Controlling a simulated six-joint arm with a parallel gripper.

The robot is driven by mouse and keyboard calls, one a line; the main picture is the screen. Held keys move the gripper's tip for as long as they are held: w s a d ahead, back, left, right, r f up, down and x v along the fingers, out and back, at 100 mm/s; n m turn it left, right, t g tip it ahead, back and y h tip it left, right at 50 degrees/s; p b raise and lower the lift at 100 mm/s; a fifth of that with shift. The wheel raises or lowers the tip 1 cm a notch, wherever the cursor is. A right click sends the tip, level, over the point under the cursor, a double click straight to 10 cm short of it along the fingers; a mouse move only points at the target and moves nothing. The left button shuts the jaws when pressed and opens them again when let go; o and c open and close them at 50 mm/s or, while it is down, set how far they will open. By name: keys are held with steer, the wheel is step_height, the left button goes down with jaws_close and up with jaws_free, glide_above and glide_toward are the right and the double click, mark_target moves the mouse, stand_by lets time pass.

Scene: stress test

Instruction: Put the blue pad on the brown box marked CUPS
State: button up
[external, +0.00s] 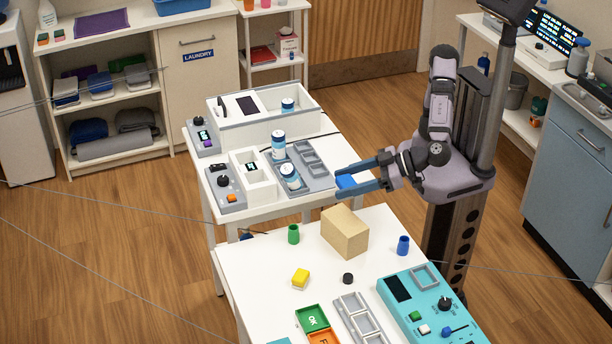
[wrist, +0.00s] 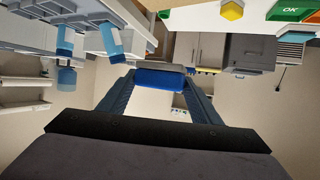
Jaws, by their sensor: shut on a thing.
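My gripper (external: 340,183) is shut on the blue pad (external: 346,181), which sits between its two blue fingers. The wrist view also shows the blue pad (wrist: 160,79) across the fingertips, with a grey layer along one edge. The gripper is in the air, near the gap between the two white tables and behind the brown box. The brown box (external: 345,233) stands on the near white table, apart from the gripper. No CUPS lettering can be read on its visible faces.
A green cup (external: 293,234) and a blue cup (external: 403,245) flank the box. A yellow block (external: 300,278) and a black knob (external: 348,279) are in front. A teal panel (external: 425,305) is at right. Bottles and a grey tray (external: 318,181) stand on the far table.

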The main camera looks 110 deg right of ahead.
mark_target(345, 220)
steer(key=shift+f+p, duration=0.7)
steer(key=shift+f, duration=4.3)
steer(key=shift+f+b, duration=0.25)
steer(key=shift+b, duration=0.15)
steer(key=o, duration=1)
steer(key=shift+r, duration=0.1)
steer(key=shift+o, duration=0.2)
steer(key=shift+r+p, duration=0.15)
steer(key=shift+p, duration=0.15)
steer(key=shift+r, duration=0.15)
steer(key=b+v, duration=0.2)
steer(key=v, duration=1)
steer(key=shift+b, duration=0.4)
steer(key=shift+a, duration=0.1)
